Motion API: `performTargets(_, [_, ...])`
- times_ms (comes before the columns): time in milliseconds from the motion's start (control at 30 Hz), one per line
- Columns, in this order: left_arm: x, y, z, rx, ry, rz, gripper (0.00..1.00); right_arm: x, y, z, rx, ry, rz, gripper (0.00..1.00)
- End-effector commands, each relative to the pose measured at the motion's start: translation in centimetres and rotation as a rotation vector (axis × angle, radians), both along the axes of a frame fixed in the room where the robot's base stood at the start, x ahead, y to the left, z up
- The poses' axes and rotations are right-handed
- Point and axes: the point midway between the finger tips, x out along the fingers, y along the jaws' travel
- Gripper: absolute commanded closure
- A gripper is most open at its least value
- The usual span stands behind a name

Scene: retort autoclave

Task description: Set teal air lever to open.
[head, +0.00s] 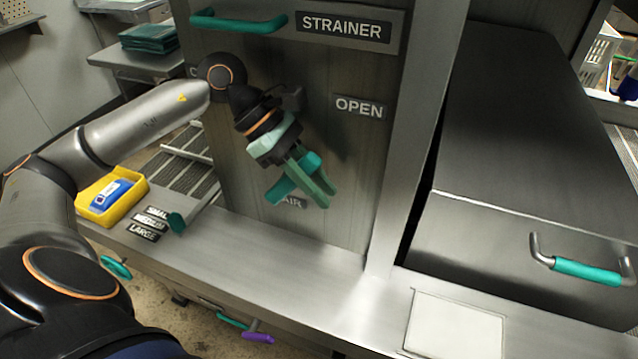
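The teal air lever (281,189) is on the upright metal panel, just above the partly covered AIR label (292,203). The OPEN label (360,107) is up and to the right of it. A second label at the upper left is mostly hidden behind my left arm; only its first letter shows. My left gripper (326,194) is at the lever, with its pale green fingers pointing down and right across it. Teal shows on both sides of the fingers. I cannot tell whether they are closed on it. My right gripper is not in view.
A STRAINER label (345,27) and a teal handle (238,22) are above. A steel box with a teal-gripped handle (587,271) stands at right. A yellow tray (112,211) holds a blue item at left. The steel ledge (310,265) below the panel is mostly clear.

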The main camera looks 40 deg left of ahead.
Motion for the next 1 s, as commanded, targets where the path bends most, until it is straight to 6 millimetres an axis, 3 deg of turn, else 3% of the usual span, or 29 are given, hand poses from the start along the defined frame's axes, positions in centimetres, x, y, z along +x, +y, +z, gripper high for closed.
performTargets(33, [-0.1, 0.0, -0.1, 0.001, 0.003, -0.002, 0.72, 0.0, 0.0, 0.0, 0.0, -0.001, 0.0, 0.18])
performTargets(267, [-0.1, 0.0, -0.1, 0.0, 0.002, -0.002, 0.47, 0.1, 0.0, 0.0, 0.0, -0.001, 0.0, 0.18])
performTargets(767, [0.0, 0.0, -0.1, -0.004, 0.001, -0.001, 0.47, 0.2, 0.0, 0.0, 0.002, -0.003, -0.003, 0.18])
performTargets(1000, [0.1, -0.4, 0.2, -0.103, -0.022, 0.001, 0.47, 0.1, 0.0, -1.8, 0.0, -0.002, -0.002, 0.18])
